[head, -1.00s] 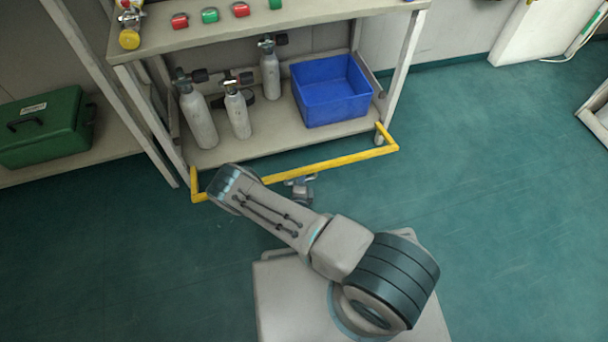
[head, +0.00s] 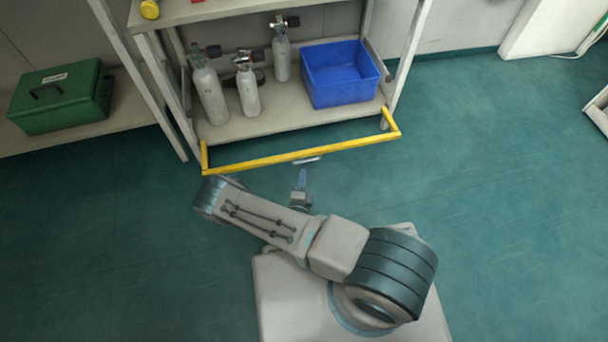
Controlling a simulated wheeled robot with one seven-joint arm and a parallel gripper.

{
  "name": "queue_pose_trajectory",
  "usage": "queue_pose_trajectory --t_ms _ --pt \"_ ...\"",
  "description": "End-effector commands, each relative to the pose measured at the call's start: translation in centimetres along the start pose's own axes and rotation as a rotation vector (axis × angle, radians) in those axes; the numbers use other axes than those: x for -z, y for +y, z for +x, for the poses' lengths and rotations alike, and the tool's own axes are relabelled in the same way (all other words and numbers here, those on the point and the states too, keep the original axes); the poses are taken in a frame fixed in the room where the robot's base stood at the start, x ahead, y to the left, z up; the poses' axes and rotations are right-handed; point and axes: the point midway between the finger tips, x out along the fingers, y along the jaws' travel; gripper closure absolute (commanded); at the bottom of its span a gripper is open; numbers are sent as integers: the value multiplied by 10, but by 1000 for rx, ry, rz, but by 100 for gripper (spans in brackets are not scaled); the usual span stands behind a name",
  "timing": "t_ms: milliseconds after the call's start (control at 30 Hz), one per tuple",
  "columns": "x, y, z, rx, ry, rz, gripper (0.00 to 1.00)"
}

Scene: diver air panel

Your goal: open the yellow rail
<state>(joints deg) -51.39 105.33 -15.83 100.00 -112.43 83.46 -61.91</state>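The yellow rail (head: 300,156) is a long bar with a short arm at each end. It stands out in front of the shelf unit's lower shelf, low over the floor. My gripper (head: 305,168) is just in front of the middle of the rail, on the near side. One bluish finger shows, and a pale tip lies close under the bar. I cannot tell whether the tip touches the bar. The fingers are too small and overlapped to show their opening.
The lower shelf (head: 290,120) holds several grey cylinders (head: 210,97) and a blue bin (head: 340,76). A green case (head: 58,97) sits on a shelf at the left. The green floor (head: 500,200) is clear to the right.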

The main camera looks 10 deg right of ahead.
Motion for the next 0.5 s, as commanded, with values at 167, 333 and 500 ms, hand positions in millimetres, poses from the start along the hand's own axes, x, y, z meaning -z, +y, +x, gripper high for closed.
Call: queue_pose_trajectory --t_ms 167,333,500 --pt "5 0 -1 -1 14 0 80" --pt "8 0 0 -2 21 0 80" --pt "8 0 0 -2 22 1 80"
